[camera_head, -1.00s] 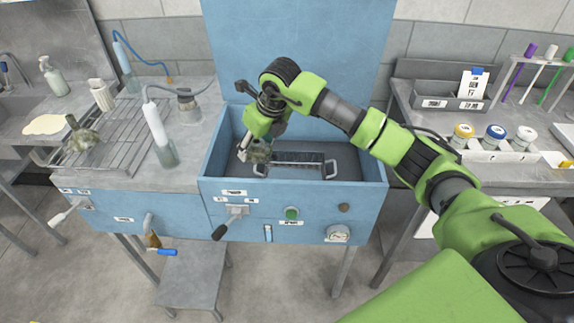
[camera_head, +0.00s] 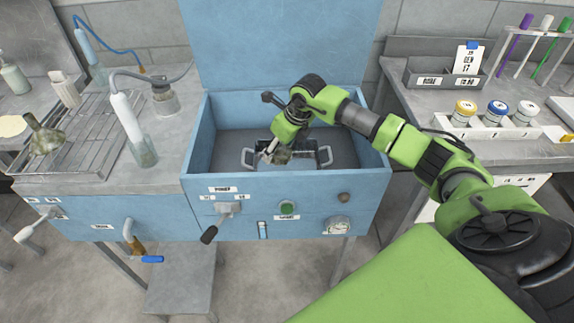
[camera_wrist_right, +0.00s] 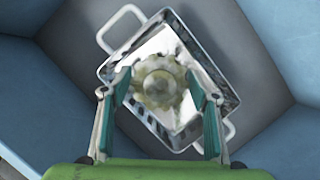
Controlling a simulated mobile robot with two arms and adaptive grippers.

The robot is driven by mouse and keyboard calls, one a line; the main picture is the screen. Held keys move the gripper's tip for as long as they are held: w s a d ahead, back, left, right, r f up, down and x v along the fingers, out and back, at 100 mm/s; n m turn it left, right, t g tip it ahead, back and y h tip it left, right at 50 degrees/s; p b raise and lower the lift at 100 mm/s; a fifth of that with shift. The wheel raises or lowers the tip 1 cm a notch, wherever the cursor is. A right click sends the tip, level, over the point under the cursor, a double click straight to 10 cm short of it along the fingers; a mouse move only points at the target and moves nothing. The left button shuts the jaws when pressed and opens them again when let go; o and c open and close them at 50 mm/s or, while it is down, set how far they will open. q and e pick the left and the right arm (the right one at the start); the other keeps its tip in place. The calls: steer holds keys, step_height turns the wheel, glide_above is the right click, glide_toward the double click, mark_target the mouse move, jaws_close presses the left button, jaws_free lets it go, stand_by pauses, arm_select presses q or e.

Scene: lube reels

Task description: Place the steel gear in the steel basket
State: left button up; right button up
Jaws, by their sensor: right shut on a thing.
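The steel gear (camera_wrist_right: 158,82), grimy and toothed, is between the fingertips of my right gripper (camera_wrist_right: 160,88) in the right wrist view. In the head view the right gripper (camera_head: 275,150) reaches down into the blue basin, shut on the gear (camera_head: 281,156). The steel basket (camera_head: 309,155), a shiny rectangular tray with a loop handle at each end, is in the basin. It shows under the gear in the right wrist view (camera_wrist_right: 143,48). I cannot tell whether the gear touches its bottom. My left gripper is not in view.
The blue basin's walls (camera_head: 200,135) surround the basket, with bare floor around it. A raised blue lid (camera_head: 280,45) stands behind. A wire rack (camera_head: 85,145) and glass cylinder (camera_head: 143,150) stand left. Several capped jars (camera_head: 497,110) stand right.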

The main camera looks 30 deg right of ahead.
mark_target(287, 168)
steer(key=shift+d+f, duration=0.4)
steer(key=shift+f, duration=0.05)
steer(key=f+b, duration=0.1)
steer(key=d+f+b, duration=0.1)
steer(key=f, duration=0.1)
steer(key=f+b, duration=0.1)
steer(key=f, duration=0.1)
steer(key=shift+s+d, duration=0.2)
steer(key=shift+d, duration=0.15)
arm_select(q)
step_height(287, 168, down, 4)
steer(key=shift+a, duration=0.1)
arm_select(e)
steer(key=shift+r, duration=0.1)
steer(key=o, duration=1.7)
steer(key=shift+s+f+b, duration=0.1)
steer(key=shift+f+b, duration=0.1)
steer(key=shift+b, duration=0.1)
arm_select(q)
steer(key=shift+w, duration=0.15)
arm_select(e)
steer(key=shift+a, duration=0.1)
steer(key=shift+r, duration=0.15)
